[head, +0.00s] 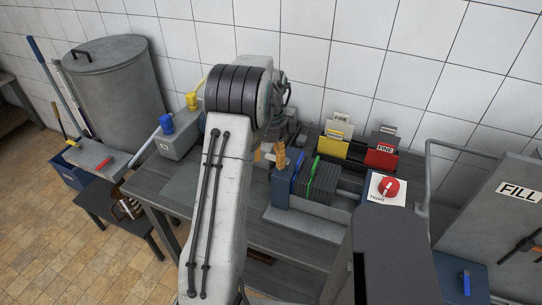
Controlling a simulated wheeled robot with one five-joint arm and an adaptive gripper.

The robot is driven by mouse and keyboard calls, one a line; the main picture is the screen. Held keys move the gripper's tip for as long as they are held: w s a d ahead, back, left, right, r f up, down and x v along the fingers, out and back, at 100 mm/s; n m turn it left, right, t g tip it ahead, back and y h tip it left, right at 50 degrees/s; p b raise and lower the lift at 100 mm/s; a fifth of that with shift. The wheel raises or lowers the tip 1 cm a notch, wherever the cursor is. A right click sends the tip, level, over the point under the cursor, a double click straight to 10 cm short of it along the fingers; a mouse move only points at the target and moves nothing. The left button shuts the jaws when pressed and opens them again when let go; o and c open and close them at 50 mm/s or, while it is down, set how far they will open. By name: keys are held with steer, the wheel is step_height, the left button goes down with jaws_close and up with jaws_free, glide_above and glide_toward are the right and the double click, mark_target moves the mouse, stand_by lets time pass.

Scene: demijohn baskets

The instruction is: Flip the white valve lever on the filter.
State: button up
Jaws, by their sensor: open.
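The filter is a stack of dark plates (318,182) between end plates on the grey bench, with a blue plate (283,187) at its left and a green strip among the plates. I cannot make out a white valve lever; my arm covers part of the bench left of the filter. My gripper (268,155) has orange fingers apart, above the filter's left end. It appears empty, and I cannot tell whether it touches anything.
Cards in coloured holders, including a red one (381,157), stand behind. A grey box (180,138) with blue and yellow knobs is left. A tank marked FILL (488,218) stands right.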

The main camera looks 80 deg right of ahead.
mark_target(271, 157)
steer(key=shift+r, duration=0.1)
step_height(271, 157, up, 12)
stand_by(0.7)
stand_by(0.8)
